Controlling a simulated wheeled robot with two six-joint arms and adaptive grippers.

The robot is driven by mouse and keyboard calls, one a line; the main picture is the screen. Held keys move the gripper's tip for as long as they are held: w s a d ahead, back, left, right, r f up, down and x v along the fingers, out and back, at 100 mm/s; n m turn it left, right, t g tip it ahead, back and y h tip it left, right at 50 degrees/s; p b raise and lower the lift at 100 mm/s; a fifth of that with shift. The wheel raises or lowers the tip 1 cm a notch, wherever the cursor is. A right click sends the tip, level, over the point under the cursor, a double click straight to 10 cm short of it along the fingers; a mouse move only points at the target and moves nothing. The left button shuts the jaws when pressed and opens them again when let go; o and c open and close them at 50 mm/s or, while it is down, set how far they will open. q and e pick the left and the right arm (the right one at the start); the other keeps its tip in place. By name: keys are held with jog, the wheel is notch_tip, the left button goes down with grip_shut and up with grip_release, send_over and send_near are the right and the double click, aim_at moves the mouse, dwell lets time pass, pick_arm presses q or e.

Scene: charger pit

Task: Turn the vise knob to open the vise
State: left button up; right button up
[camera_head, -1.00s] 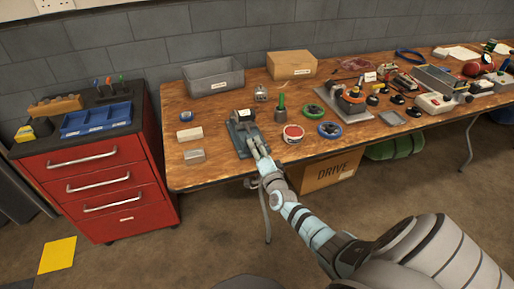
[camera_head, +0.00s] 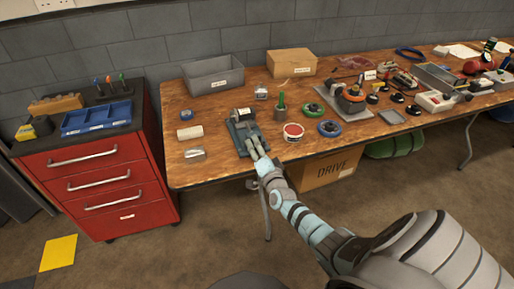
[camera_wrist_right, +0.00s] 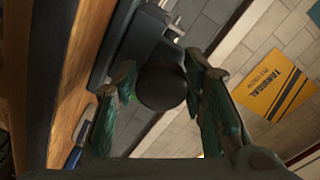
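The blue-grey vise (camera_head: 238,128) stands near the front edge of the wooden workbench, left of its middle. My right gripper (camera_head: 256,145) reaches the vise's front end, its fingers pointing away from me. In the right wrist view, the vise body (camera_wrist_right: 135,35) fills the top, and its dark round knob (camera_wrist_right: 161,86) lies between the two fingertips of the right gripper (camera_wrist_right: 162,75). The fingers are at both sides of the knob, very close to it; I cannot tell whether they press on it. The knob is hidden in the head view. My left gripper is not in view.
White and grey blocks (camera_head: 190,132) lie left of the vise. A round red-and-white tin (camera_head: 293,132), a green-handled tool in a cup (camera_head: 281,110) and a blue ring (camera_head: 329,129) are to its right. A grey bin (camera_head: 213,77) stands behind. A red drawer cabinet (camera_head: 95,180) is at left.

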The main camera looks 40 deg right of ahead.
jog(key=shift+o, duration=1.3)
jog(key=shift+s, duration=0.1)
jog(key=v, duration=1.1)
jog(key=shift+s+a, duration=0.15)
jog(key=shift+s, duration=0.2)
